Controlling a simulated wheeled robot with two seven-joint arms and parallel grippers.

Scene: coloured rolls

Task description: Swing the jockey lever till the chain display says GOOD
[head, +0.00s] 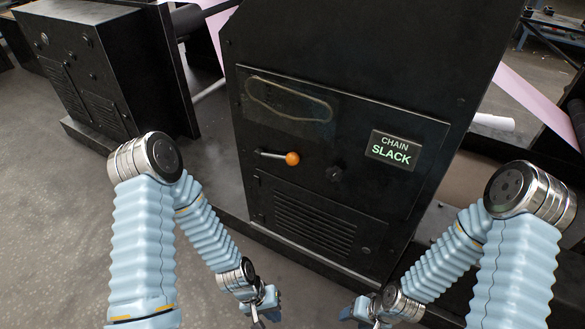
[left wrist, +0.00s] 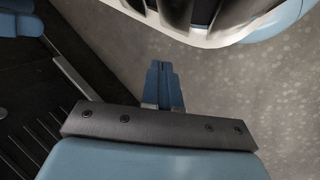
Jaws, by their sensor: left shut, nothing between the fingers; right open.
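The jockey lever (head: 272,155) is a short metal rod with an orange ball knob (head: 292,159) on the dark front panel of the machine. It lies nearly level, with the knob to the right. The chain display (head: 391,151) to its right reads CHAIN SLACK in pale green. Behind a dark window above the lever, the chain (head: 289,99) shows as a drooping loop. My left gripper (head: 268,314) is low in front of the machine, well below the lever and apart from it; its blue fingers also show shut and empty in the left wrist view (left wrist: 163,85). My right gripper (head: 355,311) is low, to the right, touching nothing visible.
A small dark knob (head: 335,174) sits between the lever and the display. A louvred vent (head: 312,222) is below them. Another black cabinet (head: 95,75) stands at the left. Pink sheet material (head: 535,105) runs behind at the right. Grey floor (head: 60,210) is open at the left.

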